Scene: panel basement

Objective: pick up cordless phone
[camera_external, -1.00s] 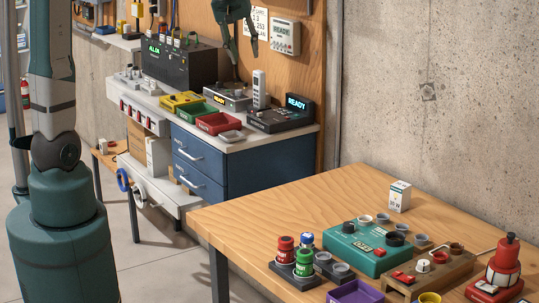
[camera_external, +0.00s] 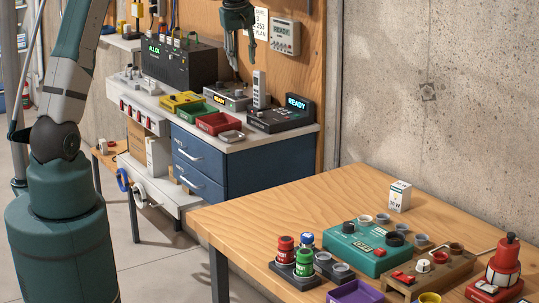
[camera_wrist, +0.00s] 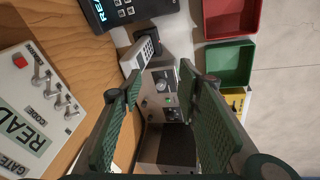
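The cordless phone (camera_external: 260,90) is a slim light-grey handset with a keypad. It stands upright on the workbench beside the black console with a READY screen. In the wrist view the phone (camera_wrist: 140,54) shows beyond my fingertips, left of centre. My gripper (camera_external: 243,62) hangs above the bench, above and slightly left of the phone, and apart from it. In the wrist view my gripper's (camera_wrist: 160,88) two green padded fingers are spread with nothing held between them.
Red (camera_external: 219,123) and green (camera_external: 204,112) trays lie in front. A white READY wall panel (camera_external: 286,38) hangs behind. A wooden table (camera_external: 290,205) is nearer.

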